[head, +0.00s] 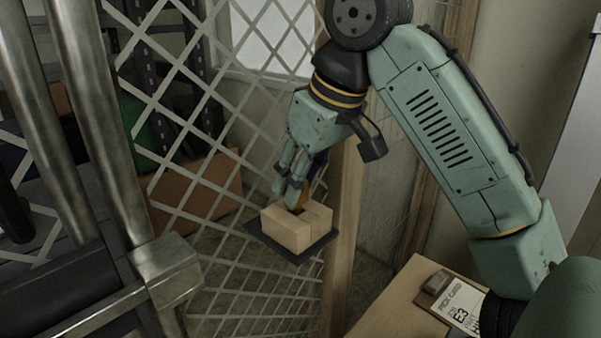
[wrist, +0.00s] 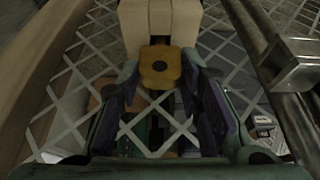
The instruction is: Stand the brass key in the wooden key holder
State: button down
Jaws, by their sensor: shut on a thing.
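The wooden key holder (head: 290,232) is a pale block on a small dark shelf (head: 262,242) at the mesh partition. In the wrist view the holder (wrist: 172,20) is at the top, with a dark slot in its face. The brass key (wrist: 160,68) shows as a squarish yellow head with a dark round hole, between my fingertips. My gripper (head: 292,190) is directly above the holder in the head view, and it also shows in the wrist view (wrist: 160,82), shut on the key's head. The key's lower part is hidden, so I cannot tell how deep it sits in the slot.
A diamond mesh partition (head: 180,120) stands behind the shelf, with a wooden post (head: 342,230) to its right. Metal tubes (head: 85,110) stand at left. A wooden table (head: 400,300) with a pick card (head: 460,303) on a clipboard is at lower right.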

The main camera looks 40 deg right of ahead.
dwell(0.3)
jog(key=c, duration=1.1)
grip_release()
jog(key=shift+o, duration=0.2)
jog(key=v, duration=0.7)
jog(key=shift+r, duration=0.2)
jog(key=shift+s, duration=0.15)
